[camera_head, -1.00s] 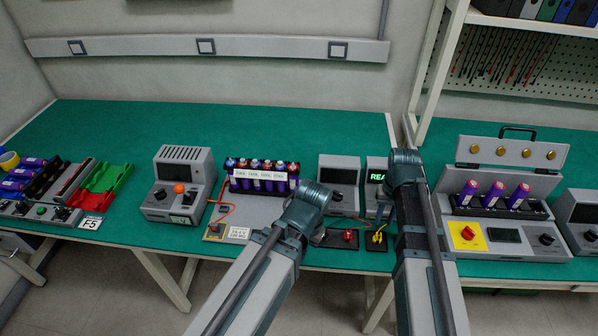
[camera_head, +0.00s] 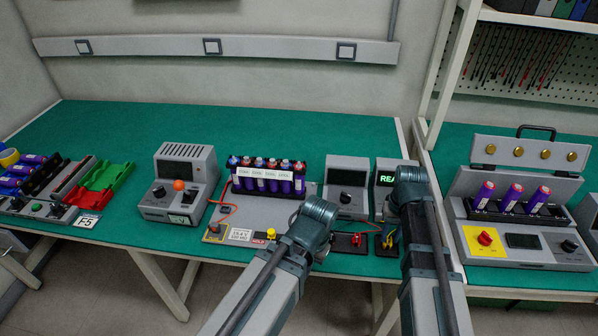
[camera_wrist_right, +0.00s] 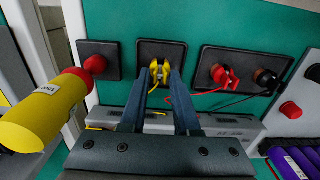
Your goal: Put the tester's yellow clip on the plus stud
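The tester (camera_head: 391,168) has a green-lit screen and is partly hidden by my right arm. Its yellow clip (camera_wrist_right: 160,70) sits at a small black plate (camera_wrist_right: 176,47) in the right wrist view; the clip also shows beside my right arm in the head view (camera_head: 391,243). My right gripper (camera_wrist_right: 161,76) has one finger on each side of the clip; whether they press on it I cannot tell. A red clip (camera_wrist_right: 224,75) is on the neighbouring plate. The plus stud cannot be picked out for certain. My left gripper's fingers are hidden behind its arm.
A rack of purple cells (camera_head: 265,180) stands on a grey board, with a yellow knob-like part (camera_head: 271,233) and a red label in front. A yellow cylinder with lettering (camera_wrist_right: 40,118) is close at the left of the right wrist view. The green table's back is clear.

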